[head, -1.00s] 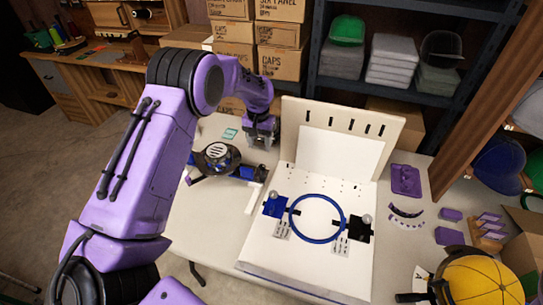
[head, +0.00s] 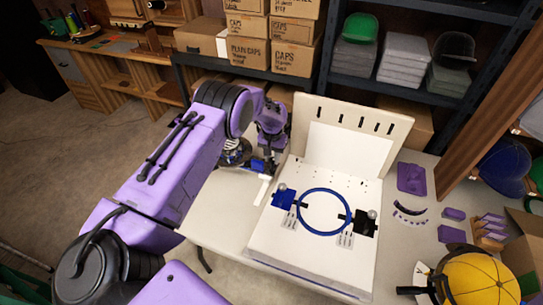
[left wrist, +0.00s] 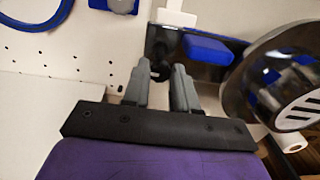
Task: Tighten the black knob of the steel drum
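A dark, shiny drum-like device (head: 235,152) with blue parts stands at the left of the table, partly hidden behind my left arm. In the left wrist view its shiny rounded body (left wrist: 248,72) fills the right side, with a blue block (left wrist: 207,48) beside it. A small black knob-like part (left wrist: 160,71) shows between my finger tips in that view. My left gripper (left wrist: 160,74) has its two grey fingers apart, one on each side of this part; contact cannot be told. In the head view my left gripper (head: 270,150) points down beside the device. My right gripper is not in view.
A white board fixture (head: 310,255) with a blue ring (head: 325,212) stands right of my left gripper. Purple blocks (head: 411,178) and a yellow cap (head: 480,280) lie farther right. Cardboard boxes (head: 292,58) and shelving stand behind.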

